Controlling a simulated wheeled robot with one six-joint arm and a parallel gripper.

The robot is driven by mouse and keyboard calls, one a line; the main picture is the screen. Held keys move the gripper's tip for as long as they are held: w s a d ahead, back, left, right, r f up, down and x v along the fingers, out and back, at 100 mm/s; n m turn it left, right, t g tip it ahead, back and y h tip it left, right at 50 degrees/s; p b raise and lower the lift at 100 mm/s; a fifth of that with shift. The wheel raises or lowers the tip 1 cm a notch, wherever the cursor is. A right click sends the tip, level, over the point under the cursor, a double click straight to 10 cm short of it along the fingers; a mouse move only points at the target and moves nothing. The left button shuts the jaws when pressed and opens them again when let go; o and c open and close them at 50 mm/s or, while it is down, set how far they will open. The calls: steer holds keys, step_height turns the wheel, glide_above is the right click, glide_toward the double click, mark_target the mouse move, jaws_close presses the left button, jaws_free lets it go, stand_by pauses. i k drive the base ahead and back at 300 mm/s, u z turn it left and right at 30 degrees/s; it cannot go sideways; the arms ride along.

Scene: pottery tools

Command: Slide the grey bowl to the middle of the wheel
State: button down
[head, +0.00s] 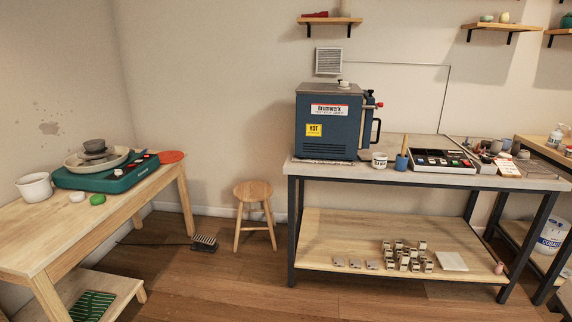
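A small grey bowl (95,145) shows at the left, on the pottery wheel on the low wooden table. The wheel has a teal body (120,178) and a wide cream splash pan (71,161). A dark grey wheel head (98,159) shows in the pan below the bowl. From this distance I cannot tell how far the bowl is from the wheel's middle. My gripper is not in view.
A white tub (34,187), a green lump (97,199) and a red-orange disc (171,156) are on the wooden table (95,225). A stool (253,192) and a foot pedal (203,243) stand on open floor. A blue kiln (328,122) is on the right bench.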

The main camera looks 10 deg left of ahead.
mark_target(95, 147)
steer(key=u, duration=0.35)
steer(key=i, duration=2)
steer(key=u, duration=1.25)
steer(key=i, duration=2.05)
steer(key=u, duration=0.85)
steer(key=i, duration=0.75)
steer(key=u, duration=0.05)
